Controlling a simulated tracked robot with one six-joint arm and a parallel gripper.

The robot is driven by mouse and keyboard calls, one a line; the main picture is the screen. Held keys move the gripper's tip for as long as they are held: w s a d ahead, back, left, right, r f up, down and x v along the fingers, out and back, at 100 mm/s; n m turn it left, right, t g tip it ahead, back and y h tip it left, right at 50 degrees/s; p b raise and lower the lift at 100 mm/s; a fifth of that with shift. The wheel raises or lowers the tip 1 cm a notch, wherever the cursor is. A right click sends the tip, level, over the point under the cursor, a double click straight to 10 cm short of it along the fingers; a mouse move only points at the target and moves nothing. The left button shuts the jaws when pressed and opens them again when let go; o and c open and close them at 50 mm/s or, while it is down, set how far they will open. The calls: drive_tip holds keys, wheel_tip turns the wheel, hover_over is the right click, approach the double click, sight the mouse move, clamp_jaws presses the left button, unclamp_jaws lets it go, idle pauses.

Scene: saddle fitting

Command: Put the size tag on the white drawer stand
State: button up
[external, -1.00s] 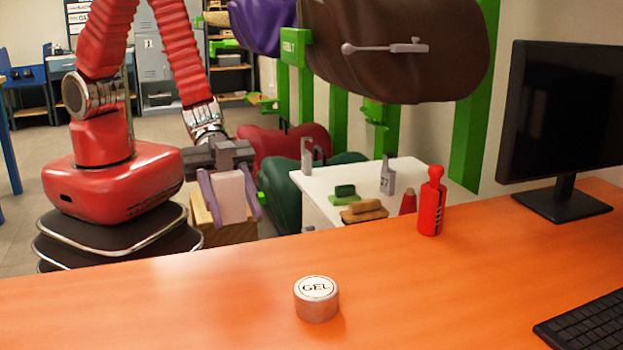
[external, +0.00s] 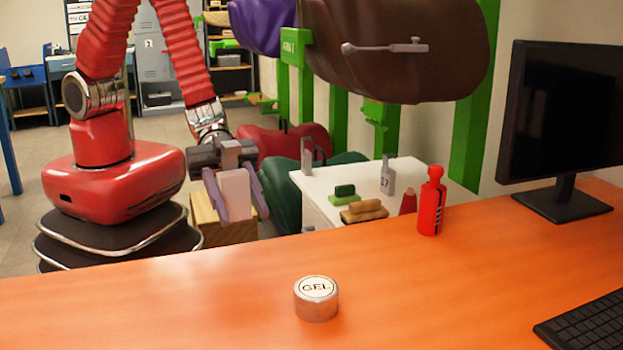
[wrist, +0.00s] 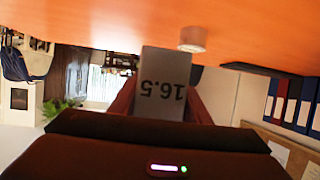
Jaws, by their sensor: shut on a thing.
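My gripper (external: 238,205) is shut on a pale size tag (external: 235,188), which hangs between its two purple fingers. In the wrist view the tag (wrist: 163,85) is a grey plate reading "16.5", upside down in the picture. The gripper is in the air to the left of the white drawer stand (external: 420,171). On the stand's top, a grey tag (external: 386,178) marked 17 stands at the middle right, and another grey tag (external: 307,156) stands near the left edge. The stand's lower part is partly hidden by the desk.
A red bottle (external: 431,205) and a GEL tin (external: 316,299) are on the orange desk (external: 170,310). A wooden box (external: 222,230) is below my gripper.

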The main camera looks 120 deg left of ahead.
drive_tip(key=w+a+f+n+t+y, duration=0.1)
drive_tip(key=w+a+f+n+y, duration=0.15)
drive_tip(key=a, duration=0.85)
drive_tip(key=w+a+f+n+t+y, duration=0.2)
drive_tip(key=a+f+n+y, duration=0.1)
drive_tip(key=a, duration=0.8)
drive_tip(key=n+g+y, duration=0.8)
drive_tip(key=n+y, duration=0.8)
hover_over(330, 189)
wheel_tip(330, 189, down, 9)
drive_tip(key=shift+a+f, duration=0.15)
drive_tip(key=shift+a, duration=0.05)
drive_tip(key=shift+s+f, duration=0.1)
drive_tip(key=shift+f, duration=2.8)
drive_tip(key=shift+f, duration=2.1)
